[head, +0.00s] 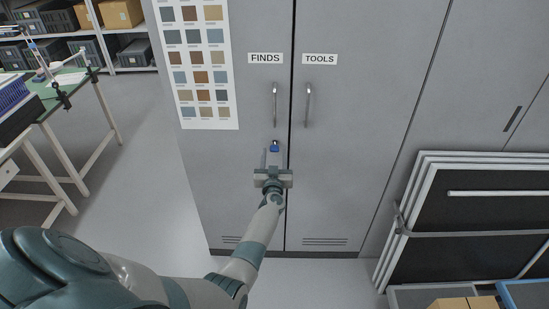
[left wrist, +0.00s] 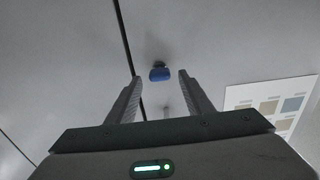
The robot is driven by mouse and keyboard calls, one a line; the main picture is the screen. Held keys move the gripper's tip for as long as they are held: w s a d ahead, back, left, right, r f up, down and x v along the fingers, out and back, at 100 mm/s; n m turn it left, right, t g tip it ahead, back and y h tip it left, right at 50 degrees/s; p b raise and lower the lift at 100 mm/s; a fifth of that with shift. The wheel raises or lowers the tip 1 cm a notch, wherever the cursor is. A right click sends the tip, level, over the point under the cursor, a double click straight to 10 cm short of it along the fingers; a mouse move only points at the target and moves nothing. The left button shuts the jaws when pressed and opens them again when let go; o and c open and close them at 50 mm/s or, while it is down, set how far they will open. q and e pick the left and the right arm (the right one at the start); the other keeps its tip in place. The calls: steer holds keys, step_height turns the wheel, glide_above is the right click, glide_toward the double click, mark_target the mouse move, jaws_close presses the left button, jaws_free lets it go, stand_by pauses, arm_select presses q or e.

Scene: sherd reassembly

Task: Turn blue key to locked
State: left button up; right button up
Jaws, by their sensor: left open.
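The blue key (head: 275,146) sits in the FINDS door (head: 250,100) of a grey cabinet, below the door's handle (head: 275,104) and near the seam between the two doors. In the left wrist view the blue key head (left wrist: 159,73) shows beyond the fingertips, between them from side to side. My left gripper (head: 274,155) is open and points at the key from just below it. In the left wrist view its two fingers (left wrist: 160,78) are spread apart with nothing held between them. My right gripper is not in view.
The TOOLS door (head: 340,110) with its own handle (head: 308,104) is to the right. A colour chart (head: 200,60) is on the cabinet at left. Framed dark panels (head: 470,215) lean at right. A green-topped table (head: 60,90) stands at left, with open floor between.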

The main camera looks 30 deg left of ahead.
arm_select(q)
steer(key=shift+b+x, duration=0.4)
steer(key=shift+x, duration=0.6)
steer(key=c, duration=1)
steer(key=shift+c, duration=0.2)
